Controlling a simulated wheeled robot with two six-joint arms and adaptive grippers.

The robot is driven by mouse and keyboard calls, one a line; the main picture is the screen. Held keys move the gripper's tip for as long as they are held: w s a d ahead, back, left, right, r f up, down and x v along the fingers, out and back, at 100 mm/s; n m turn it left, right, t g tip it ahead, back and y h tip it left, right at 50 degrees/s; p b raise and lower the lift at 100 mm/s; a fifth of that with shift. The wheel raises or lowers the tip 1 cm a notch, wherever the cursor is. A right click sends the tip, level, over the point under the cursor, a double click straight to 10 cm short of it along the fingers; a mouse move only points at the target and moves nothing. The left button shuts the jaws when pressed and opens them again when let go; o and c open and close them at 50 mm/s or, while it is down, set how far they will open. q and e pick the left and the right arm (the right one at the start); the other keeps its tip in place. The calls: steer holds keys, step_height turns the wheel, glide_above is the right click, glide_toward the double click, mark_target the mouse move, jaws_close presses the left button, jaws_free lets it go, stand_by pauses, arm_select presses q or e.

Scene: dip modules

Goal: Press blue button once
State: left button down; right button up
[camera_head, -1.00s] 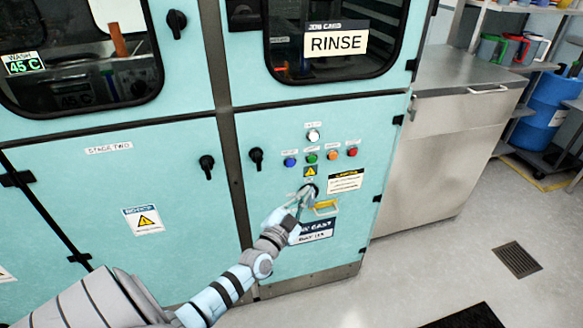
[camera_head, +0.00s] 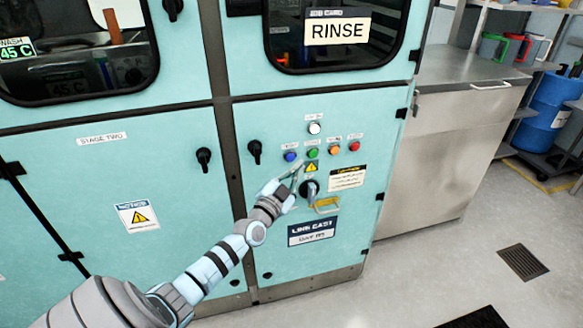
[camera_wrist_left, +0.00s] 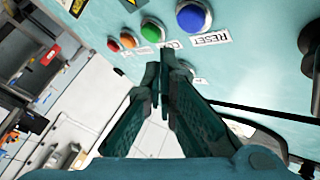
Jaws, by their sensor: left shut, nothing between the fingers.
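The blue button (camera_head: 290,156) is the leftmost of a row of colored buttons on the teal machine panel. It also shows large and unobstructed at the top of the left wrist view (camera_wrist_left: 194,16), beside a label reading RESET. My left gripper (camera_head: 298,171) is shut and empty, its tips just below and right of the blue button in the head view. In the wrist view its closed fingers (camera_wrist_left: 165,62) appear apart from the blue button. Whether the tips touch the panel cannot be told. My right gripper is not in view.
The green button (camera_head: 313,153), orange button (camera_head: 334,150) and red button (camera_head: 354,147) sit to the right of the blue one. A white button (camera_head: 315,128) is above the row. A dark rotary knob (camera_head: 309,189) and yellow handle (camera_head: 326,205) are below.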

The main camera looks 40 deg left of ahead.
mark_target(291, 157)
arm_select(q)
steer(key=shift+w+a+b, duration=0.5)
steer(key=shift+w+a, duration=0.1)
steer(key=shift+a, duration=0.35)
stand_by(0.7)
steer(key=shift+w+a+b, duration=0.3)
steer(key=shift+b, duration=0.05)
